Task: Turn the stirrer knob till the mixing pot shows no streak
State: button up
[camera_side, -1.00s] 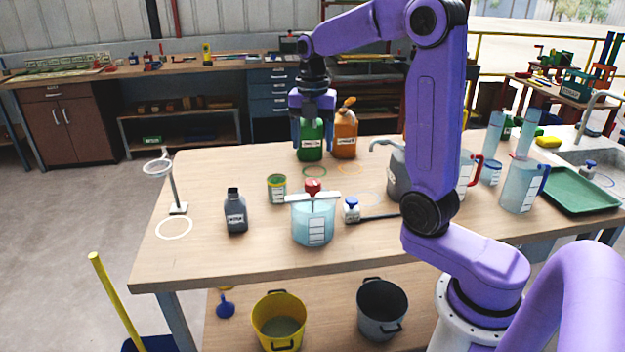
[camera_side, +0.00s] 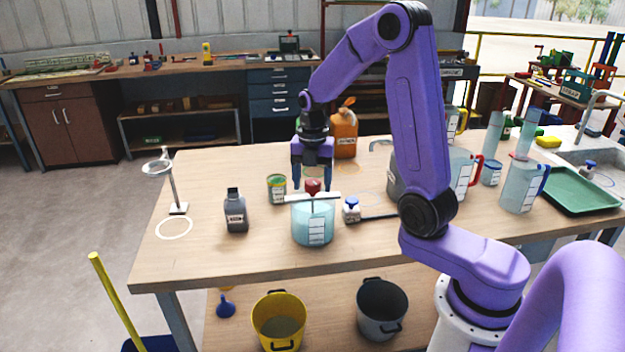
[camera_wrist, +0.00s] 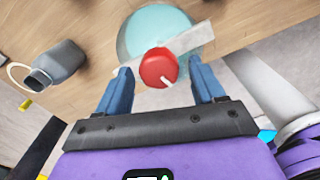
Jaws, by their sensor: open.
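The red stirrer knob (camera_side: 313,186) sits on a pale crossbar (camera_side: 300,198) over the mixing pot (camera_side: 314,226), a clear pot with light blue contents and a white label. My gripper (camera_side: 312,184) is open, pointing down, just above and around the knob in the side view. In the wrist view, the knob (camera_wrist: 158,67) with a white mark shows between the blue fingers of my gripper (camera_wrist: 162,85), which appear apart from it. The pot (camera_wrist: 150,30) lies partly hidden under the knob and bar. I cannot make out a streak in it.
A dark bottle (camera_side: 235,210) and a green can (camera_side: 277,188) stand left of the pot. A small white-and-blue container (camera_side: 351,210) stands to its right. An orange jug (camera_side: 344,133) is behind.

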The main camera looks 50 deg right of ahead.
jog(key=c, duration=1.1)
jog(key=shift+o, duration=0.2)
jog(key=m, duration=0.4)
jog(key=shift+w+m, duration=0.1)
jog(key=shift+m, duration=0.3)
jog(key=m, duration=0.4)
jog(key=shift+w+m, duration=0.1)
jog(key=shift+m, duration=0.2)
jog(key=m, duration=0.4)
jog(key=shift+w, duration=0.1)
jog(key=m, duration=0.5)
jog(key=shift+d+r, duration=0.1)
jog(key=shift+d, duration=0.05)
jog(key=shift+w, duration=0.1)
